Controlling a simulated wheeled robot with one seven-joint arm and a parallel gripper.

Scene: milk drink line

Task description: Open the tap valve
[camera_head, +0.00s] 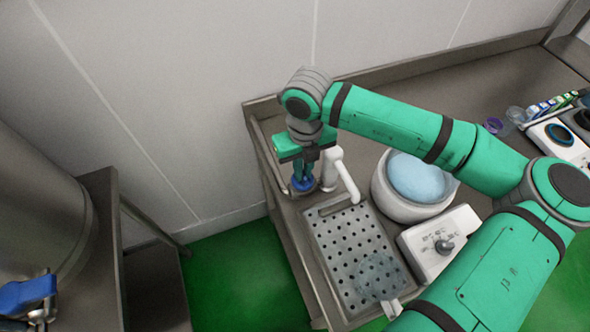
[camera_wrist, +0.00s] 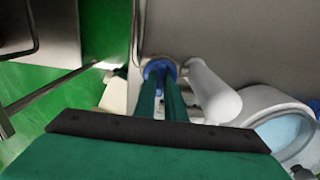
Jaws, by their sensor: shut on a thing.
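A blue tap valve knob (camera_head: 303,185) sits at the back left corner of the metal counter, just left of a white tap (camera_head: 339,172) with a slanting spout. My gripper (camera_head: 302,176) reaches down from above and is shut on the knob. In the wrist view the two green fingers (camera_wrist: 161,80) close on the blue knob (camera_wrist: 158,66), and the white spout (camera_wrist: 213,92) is to its right. The fingers hide part of the knob, so its turn angle cannot be told.
A perforated drain tray (camera_head: 350,250) lies in front of the tap. A white round pot (camera_head: 385,205) with pale blue contents and a white control box with a knob (camera_head: 437,242) stand to the right. A metal tank (camera_head: 35,210) with a blue-handled valve (camera_head: 27,294) is at left.

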